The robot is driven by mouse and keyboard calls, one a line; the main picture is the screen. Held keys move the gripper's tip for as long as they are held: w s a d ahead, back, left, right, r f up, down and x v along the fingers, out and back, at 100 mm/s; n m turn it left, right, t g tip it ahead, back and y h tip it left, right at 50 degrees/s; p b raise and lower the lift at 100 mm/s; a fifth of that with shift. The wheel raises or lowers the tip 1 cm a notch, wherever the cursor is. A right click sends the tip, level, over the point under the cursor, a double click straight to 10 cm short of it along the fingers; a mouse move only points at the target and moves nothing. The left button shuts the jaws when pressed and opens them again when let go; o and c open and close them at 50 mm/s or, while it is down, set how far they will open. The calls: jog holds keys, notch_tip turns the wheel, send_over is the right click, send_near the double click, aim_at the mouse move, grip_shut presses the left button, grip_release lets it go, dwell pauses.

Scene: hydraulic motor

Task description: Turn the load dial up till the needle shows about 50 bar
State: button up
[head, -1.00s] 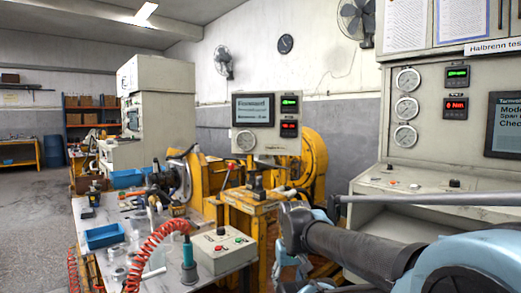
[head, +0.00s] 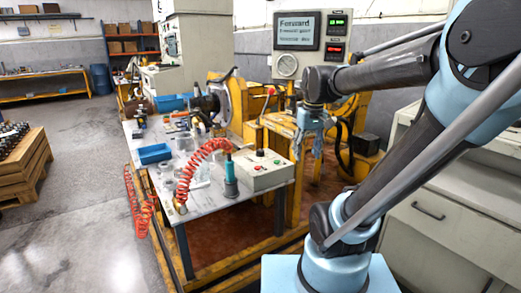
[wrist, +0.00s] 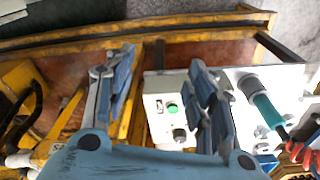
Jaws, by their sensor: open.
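My gripper (head: 311,138) hangs fingers-down in the head view, to the right of the white control box (head: 268,172). In the wrist view my gripper (wrist: 165,72) is open and empty, with its fingers apart. The control box (wrist: 158,122) shows below and between the fingers, with a green button (wrist: 172,108) and a black knob (wrist: 179,135). The black knob (head: 260,153) also shows on the box top in the head view. I cannot tell whether it is the load dial. The round gauge (head: 287,66) faces me under the display; its needle is too small to read.
A metal table (head: 215,205) holds a blue tray (head: 155,153), a teal-handled tool (head: 230,178) and a coiled red hose (head: 190,170). Yellow machine frames stand behind. A grey cabinet (head: 430,215) is at the right. Open floor (head: 85,215) lies to the left.

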jog(key=w+a+r+n+g, duration=0.1)
jog(key=w+a+r, duration=0.2)
jog(key=w, duration=0.2)
jog(key=w+a+r+n, duration=0.1)
jog(key=w+a+r, duration=0.3)
jog(key=w, duration=0.2)
jog(key=n, duration=0.3)
send_near(260, 150)
jog(key=shift+g, duration=0.4)
notch_tip(260, 150, down, 9)
jog(key=shift+a+r, duration=0.1)
jog(key=shift+c, duration=0.2)
jog(key=shift+m, duration=0.3)
jog(key=c, duration=1)
